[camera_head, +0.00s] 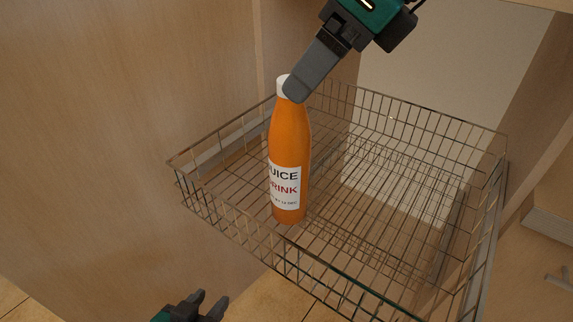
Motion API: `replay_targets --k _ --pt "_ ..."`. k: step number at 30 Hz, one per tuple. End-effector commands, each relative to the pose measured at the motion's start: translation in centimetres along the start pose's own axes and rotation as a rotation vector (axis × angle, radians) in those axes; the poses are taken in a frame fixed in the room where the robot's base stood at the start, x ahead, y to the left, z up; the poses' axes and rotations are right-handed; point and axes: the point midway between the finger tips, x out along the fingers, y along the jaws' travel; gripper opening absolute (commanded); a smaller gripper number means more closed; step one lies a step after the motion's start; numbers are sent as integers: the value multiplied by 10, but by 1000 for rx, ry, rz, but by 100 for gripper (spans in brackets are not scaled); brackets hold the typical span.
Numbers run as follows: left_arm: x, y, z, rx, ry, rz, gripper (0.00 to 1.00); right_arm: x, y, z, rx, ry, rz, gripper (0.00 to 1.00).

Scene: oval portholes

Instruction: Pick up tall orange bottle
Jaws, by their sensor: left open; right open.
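The tall orange bottle (288,140) stands upright in the wire basket (228,221), towards its left side. It has a white cap and a white label reading "JUICE DRINK". My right gripper (293,93) comes in from the top right. Its grey fingers overlap the bottle's cap and neck in the picture; whether they touch it I cannot tell. It is open, though the fingers nearly line up from this angle. My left gripper (213,302) is at the bottom edge, below and left of the basket, open and empty.
The basket's wire walls surround the bottle, and the rest of the basket is empty. A wooden panel (120,120) rises on the left. A drawer front with a handle (557,277) shows at the right edge. Tiled floor shows at the bottom.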

Motion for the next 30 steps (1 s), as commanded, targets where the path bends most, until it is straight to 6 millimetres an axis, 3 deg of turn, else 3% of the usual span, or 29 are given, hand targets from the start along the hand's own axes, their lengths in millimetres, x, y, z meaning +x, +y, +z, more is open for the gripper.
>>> replay_targets --k 3,11,19,28,30 --pt "2 1 4 -6 -3 1 43 21 0 0 0 1 2 83" --pt "3 2 6 -12 -3 0 43 42 0 0 0 0 3 83" --pt "5 2 9 -11 -3 -1 43 80 0 -1 -1 -1 3 83" --pt "5 0 10 -4 -4 -1 43 85 0 -1 0 -3 3 83" --pt "5 0 10 -2 -5 -1 43 85 0 -1 0 -2 3 77"
